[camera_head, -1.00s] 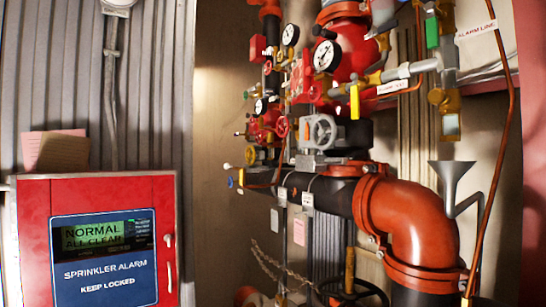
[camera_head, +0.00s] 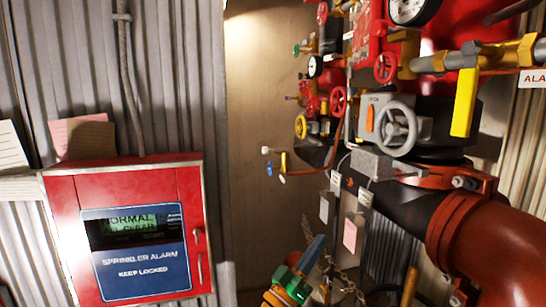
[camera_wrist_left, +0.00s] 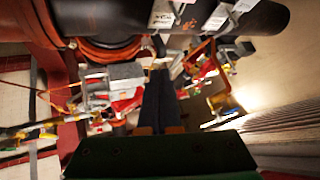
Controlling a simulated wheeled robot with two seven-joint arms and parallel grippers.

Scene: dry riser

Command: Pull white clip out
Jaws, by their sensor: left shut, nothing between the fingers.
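I cannot surely tell which part is the white clip. A small white-ended piece (camera_head: 266,150) stands out at the left end of the pipework, just above a blue-handled valve (camera_head: 269,168). A pale latch (camera_head: 198,258) also shows on the right side of the red cabinet. My left gripper (camera_head: 318,240) comes up from the bottom centre, below the valves and apart from them. Its dark fingers (camera_wrist_left: 160,75) are together and empty in the left wrist view, pointing toward the pipework. My right gripper is not in view.
A red sprinkler alarm cabinet (camera_head: 180,185) stands at the left. A grey handwheel (camera_head: 397,127), a black pipe (camera_head: 400,211) and a red elbow pipe (camera_head: 490,245) crowd the right. Hanging tags (camera_head: 349,233) and a chain are near my gripper. Free room lies between cabinet and pipework.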

